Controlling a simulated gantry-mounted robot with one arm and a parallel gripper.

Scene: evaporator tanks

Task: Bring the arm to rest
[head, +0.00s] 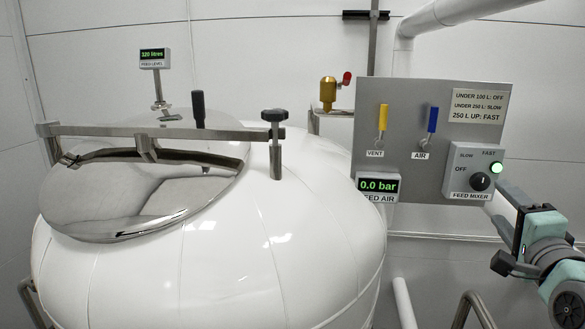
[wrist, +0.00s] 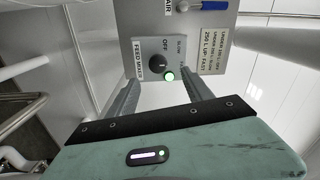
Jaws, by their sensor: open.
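My gripper (head: 497,220) is at the right in the head view, in front of the feed mixer switch box (head: 460,183). In the wrist view my gripper (wrist: 160,82) has its two fingers apart, with nothing between them. The black mixer knob (head: 480,181) shows beyond the fingertips, and it also shows in the wrist view (wrist: 157,62). The fingers look clear of the knob, though the exact gap is hard to judge. The green lamp (head: 496,168) beside FAST is lit. The fine direction of the knob's pointer is hard to read.
The grey panel (head: 405,150) carries a yellow vent lever (head: 382,118), a blue air lever (head: 432,119) and a display (head: 378,186) reading 0.0 bar. The white tank (head: 300,230) with a steel lid (head: 130,200) fills the left. A curved rail (head: 473,305) stands below my gripper.

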